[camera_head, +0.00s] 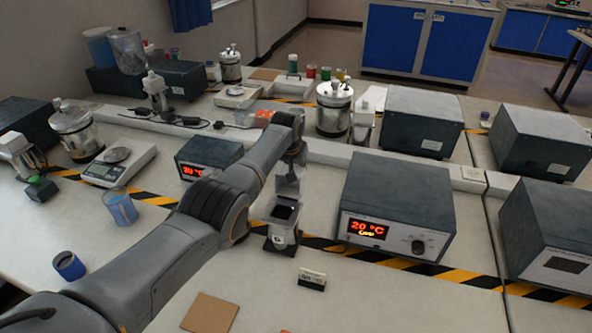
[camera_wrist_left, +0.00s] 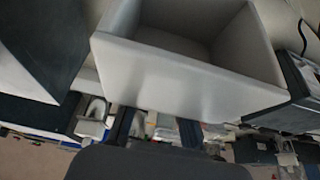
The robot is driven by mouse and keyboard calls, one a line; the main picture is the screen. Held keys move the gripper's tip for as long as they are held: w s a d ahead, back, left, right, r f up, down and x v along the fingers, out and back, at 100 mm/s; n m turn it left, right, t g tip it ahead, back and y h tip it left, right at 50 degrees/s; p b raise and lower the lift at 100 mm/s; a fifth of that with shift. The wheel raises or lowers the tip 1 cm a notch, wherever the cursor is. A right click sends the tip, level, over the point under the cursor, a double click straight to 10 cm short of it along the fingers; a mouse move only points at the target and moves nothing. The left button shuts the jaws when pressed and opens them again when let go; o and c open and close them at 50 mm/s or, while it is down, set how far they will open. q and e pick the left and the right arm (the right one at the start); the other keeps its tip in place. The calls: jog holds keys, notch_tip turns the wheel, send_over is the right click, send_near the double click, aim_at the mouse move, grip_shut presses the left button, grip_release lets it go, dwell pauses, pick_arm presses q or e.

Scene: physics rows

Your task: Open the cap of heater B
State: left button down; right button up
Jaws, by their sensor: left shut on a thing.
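The small white heater (camera_head: 283,235) stands beyond the label card in the head view, with a dark opening in its top. Its cap (camera_head: 287,185) is tilted up at the back, so the opening shows. No letter B is readable on it. My left gripper (camera_head: 294,155) is above and behind the raised cap, largely hidden by its own arm. In the left wrist view the hollow pale cap (camera_wrist_left: 180,82) fills the upper middle, with the dark fingers (camera_wrist_left: 157,130) at its lower edge. The left gripper is shut on the cap. My right gripper is not in view.
A grey box (camera_head: 398,195) reading 20 °C stands right of the heater. Another display box (camera_head: 208,155) stands left, behind my arm. A label card (camera_head: 312,279) stands in front. A beaker (camera_head: 121,207) and a blue cup (camera_head: 68,265) are at left. The front right bench is clear.

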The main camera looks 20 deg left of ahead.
pick_arm(q)
jog(key=shift+w, duration=0.1)
jog(key=c, duration=1.4)
grip_release()
jog(key=shift+o, duration=1.2)
jog(key=shift+w+f, duration=0.1)
jog(key=shift+f, duration=0.15)
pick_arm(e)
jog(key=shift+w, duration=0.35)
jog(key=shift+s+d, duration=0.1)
pick_arm(q)
jog(key=v, duration=1.2)
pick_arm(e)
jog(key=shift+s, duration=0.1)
